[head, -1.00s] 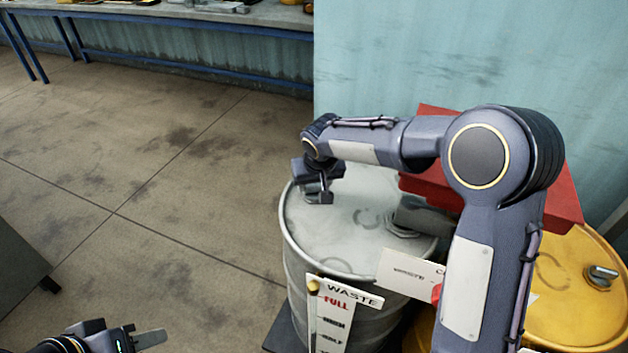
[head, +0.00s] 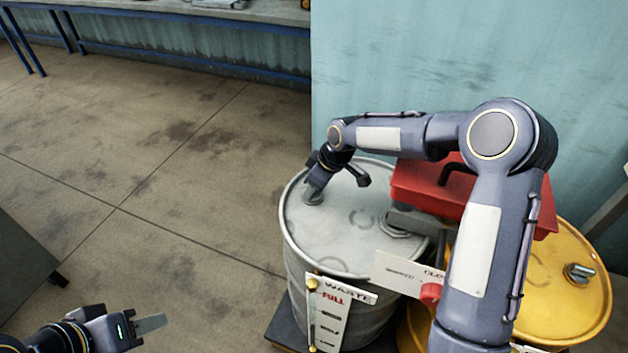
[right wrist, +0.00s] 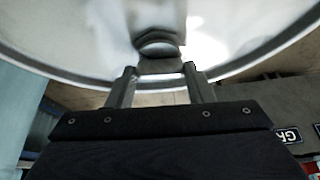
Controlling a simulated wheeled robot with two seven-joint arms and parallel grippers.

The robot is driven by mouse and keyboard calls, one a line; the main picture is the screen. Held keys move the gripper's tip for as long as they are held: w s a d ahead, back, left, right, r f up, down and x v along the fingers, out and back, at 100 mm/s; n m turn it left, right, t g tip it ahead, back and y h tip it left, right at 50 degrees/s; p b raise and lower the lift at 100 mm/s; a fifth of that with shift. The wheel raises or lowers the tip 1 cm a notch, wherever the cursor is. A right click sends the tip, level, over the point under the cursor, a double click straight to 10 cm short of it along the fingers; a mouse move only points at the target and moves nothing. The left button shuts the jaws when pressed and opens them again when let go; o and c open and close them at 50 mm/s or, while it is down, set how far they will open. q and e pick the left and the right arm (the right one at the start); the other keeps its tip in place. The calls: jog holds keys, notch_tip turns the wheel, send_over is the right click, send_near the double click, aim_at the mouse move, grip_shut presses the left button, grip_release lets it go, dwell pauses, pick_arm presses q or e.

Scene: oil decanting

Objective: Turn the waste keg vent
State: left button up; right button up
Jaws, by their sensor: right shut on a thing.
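The waste keg (head: 350,235) is a grey steel drum standing upright, with a "WASTE" level gauge (head: 330,315) on its front. My right gripper (head: 313,192) reaches down to the left part of its lid and is shut on the vent, a small grey fitting near the rim. In the right wrist view the vent (right wrist: 158,52) shows at the ends of the two fingers (right wrist: 158,82), over the pale lid. In the head view the gripper largely hides the vent. My left gripper (head: 148,324) is at the lower left, away from the keg; its opening is unclear.
A red box (head: 420,190) stands behind the keg's right side. A yellow drum (head: 570,300) is at the right, partly behind my right arm. A white card (head: 400,270) hangs in front of the keg's lid. Open floor (head: 170,210) lies to the left.

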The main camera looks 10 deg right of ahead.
jog(key=shift+n, duration=0.6)
jog(key=o, duration=1)
jog(key=p+v, duration=0.1)
jog(key=v, duration=0.6)
jog(key=shift+d+r, duration=0.25)
jog(key=shift+r, duration=0.1)
